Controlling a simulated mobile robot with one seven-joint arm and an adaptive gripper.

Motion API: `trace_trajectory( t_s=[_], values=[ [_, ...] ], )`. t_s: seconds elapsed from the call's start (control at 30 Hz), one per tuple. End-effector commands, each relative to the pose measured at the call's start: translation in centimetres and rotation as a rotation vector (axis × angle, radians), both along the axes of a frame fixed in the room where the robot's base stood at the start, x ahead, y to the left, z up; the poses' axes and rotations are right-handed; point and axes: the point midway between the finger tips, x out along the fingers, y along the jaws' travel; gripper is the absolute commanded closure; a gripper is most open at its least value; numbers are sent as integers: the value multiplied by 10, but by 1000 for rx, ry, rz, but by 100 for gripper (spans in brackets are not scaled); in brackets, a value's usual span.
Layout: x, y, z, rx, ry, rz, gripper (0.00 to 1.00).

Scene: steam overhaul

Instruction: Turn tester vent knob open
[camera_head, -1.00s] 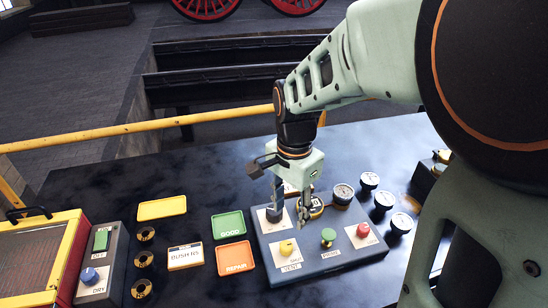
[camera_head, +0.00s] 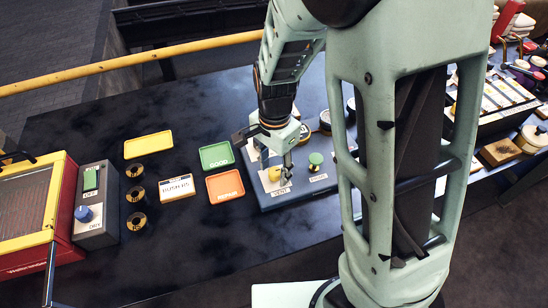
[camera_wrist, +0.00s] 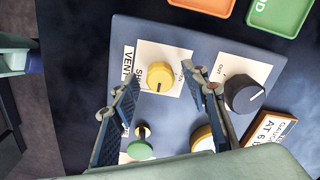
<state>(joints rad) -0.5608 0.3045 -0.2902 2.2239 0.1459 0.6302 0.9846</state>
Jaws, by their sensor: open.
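The vent knob (camera_wrist: 160,77) is yellow with a dark pointer line and sits on a white label plate marked VENT. It also shows in the head view (camera_head: 272,174), partly beside my fingers. It is on the blue-grey tester box (camera_wrist: 128,32). My gripper (camera_wrist: 160,75) is open, with one finger on each side of the knob in the wrist view and a gap to each. In the head view, my gripper (camera_head: 285,172) is right over the knob. I cannot tell whether the fingertips reach down to its height.
A dark knob (camera_wrist: 243,95) and a green button (camera_wrist: 141,150) are close by on the tester. Green (camera_head: 216,156), orange (camera_head: 225,186) and yellow (camera_head: 148,145) trays lie to the left. My arm hides the tester's right side in the head view.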

Motion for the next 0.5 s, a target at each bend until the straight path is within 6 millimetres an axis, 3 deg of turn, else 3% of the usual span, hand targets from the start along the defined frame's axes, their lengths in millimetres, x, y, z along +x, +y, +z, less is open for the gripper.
trace_trajectory(
  t_s=[0.2,0.5],
  values=[
    [0,0,0,0,0,0,59],
    [0,0,0,0,0,1,92]
  ],
)
